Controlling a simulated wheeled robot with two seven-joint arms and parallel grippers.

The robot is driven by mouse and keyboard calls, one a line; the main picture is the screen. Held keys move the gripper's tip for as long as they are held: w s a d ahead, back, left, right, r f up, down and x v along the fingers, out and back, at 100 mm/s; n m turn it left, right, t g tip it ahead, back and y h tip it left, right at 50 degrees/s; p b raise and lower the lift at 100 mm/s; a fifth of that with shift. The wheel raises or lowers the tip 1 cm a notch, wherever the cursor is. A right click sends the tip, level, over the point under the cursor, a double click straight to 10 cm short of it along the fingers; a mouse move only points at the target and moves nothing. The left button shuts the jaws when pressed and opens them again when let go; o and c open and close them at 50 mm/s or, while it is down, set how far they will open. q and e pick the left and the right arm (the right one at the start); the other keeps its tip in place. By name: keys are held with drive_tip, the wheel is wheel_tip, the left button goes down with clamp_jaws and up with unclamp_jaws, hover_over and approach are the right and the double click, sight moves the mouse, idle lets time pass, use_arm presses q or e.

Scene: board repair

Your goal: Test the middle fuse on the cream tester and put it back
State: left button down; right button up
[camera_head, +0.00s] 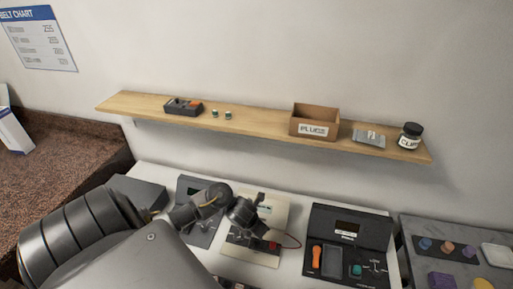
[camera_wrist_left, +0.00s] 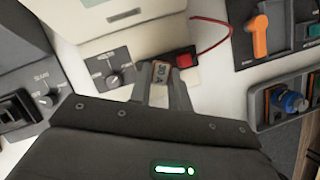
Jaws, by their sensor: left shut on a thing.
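The cream tester (camera_head: 271,214) stands mid-bench in the head view, with a dark knob (camera_wrist_left: 115,77), a red button (camera_wrist_left: 184,61) and a red lead. It fills the upper middle of the left wrist view (camera_wrist_left: 85,47). My left gripper (camera_head: 250,224) is over the tester's front part. In the wrist view its fingers (camera_wrist_left: 160,82) are shut on a fuse marked 30 A (camera_wrist_left: 160,72), between knob and button. I cannot tell whether the fuse touches the tester. The fuse is hidden in the head view. My right gripper is not in view.
Dark testers stand on both sides, the right one (camera_head: 348,226) with an orange handle. A grey tray (camera_head: 411,231) with coloured parts lies far right. The shelf (camera_head: 265,128) above holds a box (camera_head: 315,119), a jar (camera_head: 410,136) and small parts.

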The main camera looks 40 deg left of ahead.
use_arm(q)
drive_tip(key=shift+s+a+f, duration=0.1)
drive_tip(key=shift+s+a, duration=0.05)
drive_tip(key=shift+a, duration=0.1)
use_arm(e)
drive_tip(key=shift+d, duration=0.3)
use_arm(q)
drive_tip(key=shift+f, duration=0.15)
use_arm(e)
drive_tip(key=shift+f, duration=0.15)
